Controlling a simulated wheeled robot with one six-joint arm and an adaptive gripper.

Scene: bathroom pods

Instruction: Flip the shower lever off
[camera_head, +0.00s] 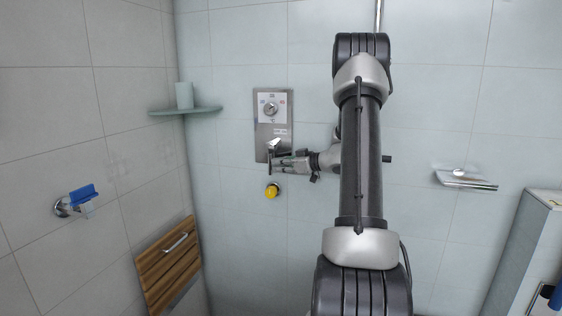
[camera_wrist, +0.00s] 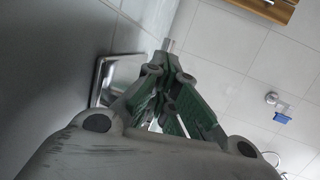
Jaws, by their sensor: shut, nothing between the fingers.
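The shower panel (camera_head: 262,135) is a tall metal plate on the back wall, with a round knob (camera_head: 270,108) in its upper part. The shower lever (camera_head: 274,143) is a small metal piece low on the panel. My gripper (camera_head: 274,164) is shut and empty, reaching in from the right with its fingertips at or just below the lever. In the wrist view my green-sided fingers (camera_wrist: 160,66) come together, and a short metal cylinder (camera_wrist: 168,45), likely the lever, shows just beyond their tips. Contact cannot be told. The panel's edge (camera_wrist: 100,80) shows at the left there.
A yellow round knob (camera_head: 272,190) sits on the wall below the panel. A corner shelf (camera_head: 190,111) bears a pale cup (camera_head: 184,94). A wooden fold-down seat (camera_head: 168,268) and a blue item (camera_head: 84,194) on a holder are at left. A metal shelf (camera_head: 466,181) is at right.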

